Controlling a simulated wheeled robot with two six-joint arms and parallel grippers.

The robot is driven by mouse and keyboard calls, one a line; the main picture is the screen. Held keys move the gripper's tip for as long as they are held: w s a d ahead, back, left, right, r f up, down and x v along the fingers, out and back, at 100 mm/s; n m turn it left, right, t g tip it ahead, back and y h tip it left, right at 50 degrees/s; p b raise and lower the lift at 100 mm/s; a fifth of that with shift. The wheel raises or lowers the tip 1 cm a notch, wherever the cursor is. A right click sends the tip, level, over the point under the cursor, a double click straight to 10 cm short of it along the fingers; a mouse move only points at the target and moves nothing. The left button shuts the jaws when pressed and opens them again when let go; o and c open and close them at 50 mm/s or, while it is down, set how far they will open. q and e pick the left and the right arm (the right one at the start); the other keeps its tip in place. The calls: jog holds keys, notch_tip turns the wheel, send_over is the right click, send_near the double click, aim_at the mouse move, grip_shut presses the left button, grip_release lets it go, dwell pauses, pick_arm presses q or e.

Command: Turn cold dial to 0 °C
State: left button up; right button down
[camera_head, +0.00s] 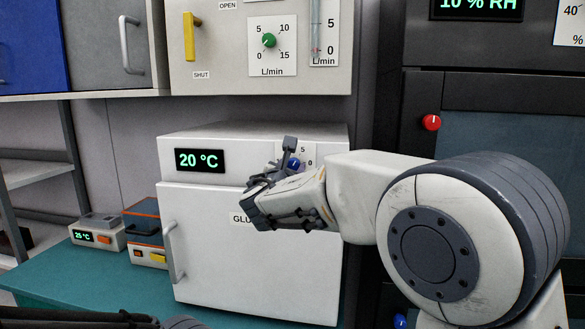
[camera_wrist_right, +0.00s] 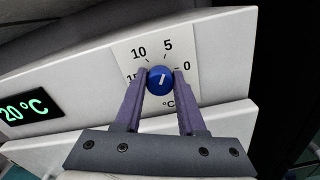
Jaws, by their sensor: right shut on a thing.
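The cold dial is a small blue knob (camera_wrist_right: 158,79) with a white mark on a white scale plate (camera_wrist_right: 128,55). The scale shows 10, 5 and 0, with 15 partly covered. The white mark slants, its upper end toward the 5. My right gripper (camera_wrist_right: 160,76) is shut on the knob, one finger on each side. In the head view the blue knob (camera_head: 294,164) shows just past the fingers of the right gripper (camera_head: 287,158). The white cold unit's green display (camera_head: 200,160) reads 20 °C.
A box with a green dial (camera_head: 268,40) and yellow handle (camera_head: 191,37) is above. A red knob (camera_head: 431,122) is on the dark cabinet at right. Small instruments (camera_head: 98,232) stand on the teal bench (camera_head: 110,277) at left. The unit's door handle (camera_head: 173,252) sticks out.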

jog(key=m+b, duration=0.3)
jog(key=b, duration=0.1)
jog(key=m+b, duration=0.3)
jog(key=b, duration=0.2)
jog(key=m+b, duration=0.3)
jog(key=b, duration=0.2)
jog(key=shift+f, duration=0.35)
jog(key=shift+r+m+b, duration=0.15)
jog(key=shift+m+b, duration=1)
jog(key=shift+m, duration=0.25)
jog(key=c, duration=0.5)
grip_release()
jog(key=shift+d+r, duration=0.1)
